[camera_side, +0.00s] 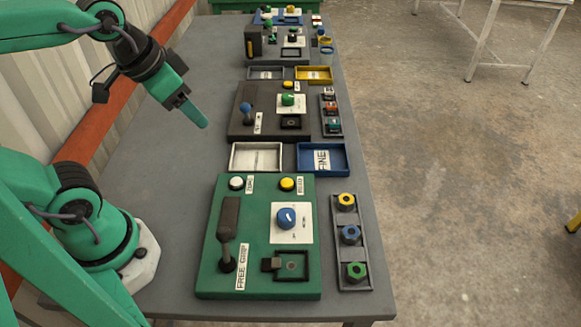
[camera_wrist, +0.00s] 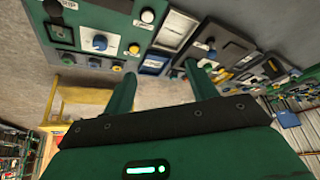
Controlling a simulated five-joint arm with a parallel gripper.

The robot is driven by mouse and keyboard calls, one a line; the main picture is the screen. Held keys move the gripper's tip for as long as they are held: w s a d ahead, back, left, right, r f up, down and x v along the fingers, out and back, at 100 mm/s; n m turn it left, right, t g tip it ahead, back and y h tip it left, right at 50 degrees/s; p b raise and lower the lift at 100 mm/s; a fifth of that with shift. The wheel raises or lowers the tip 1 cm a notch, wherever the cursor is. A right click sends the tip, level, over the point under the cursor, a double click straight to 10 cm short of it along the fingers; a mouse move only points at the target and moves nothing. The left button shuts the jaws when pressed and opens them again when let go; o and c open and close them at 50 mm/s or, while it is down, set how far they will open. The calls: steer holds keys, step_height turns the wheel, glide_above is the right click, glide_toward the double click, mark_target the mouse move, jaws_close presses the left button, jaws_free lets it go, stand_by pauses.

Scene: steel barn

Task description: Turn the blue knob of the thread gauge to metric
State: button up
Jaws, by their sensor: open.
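The blue knob (camera_side: 287,218) sits on a white dial plate (camera_side: 301,237) on the nearest green board (camera_side: 211,278). It has a pale pointer mark, but the plate's lettering is too small to read. In the wrist view the blue knob (camera_wrist: 100,43) shows on the green board, up and left of the fingers. My gripper (camera_side: 203,122) is in the air left of the boards, behind and well away from the knob. In the wrist view my gripper (camera_wrist: 160,68) has its two fingers apart with nothing between them.
The green board also carries a dark lever (camera_side: 227,250), a white button (camera_side: 236,183) and a yellow button (camera_side: 287,184). A rack (camera_side: 338,281) of coloured nuts stands to its right. White (camera_side: 233,160) and blue (camera_side: 344,160) trays lie behind it. More boards stand farther back.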

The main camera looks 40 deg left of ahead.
steer(key=w+d+f+m+g, duration=0.3)
steer(key=w+d+f+m, duration=0.25)
steer(key=d+m, duration=0.35)
steer(key=m+g, duration=0.2)
steer(key=m, duration=0.8)
glide_above(286, 214)
step_height(286, 214, down, 7)
steer(key=shift+r, duration=0.1)
steer(key=shift+f, duration=0.2)
steer(key=shift+f, duration=3.75)
steer(key=shift+c, duration=0.4)
steer(key=c, duration=0.9)
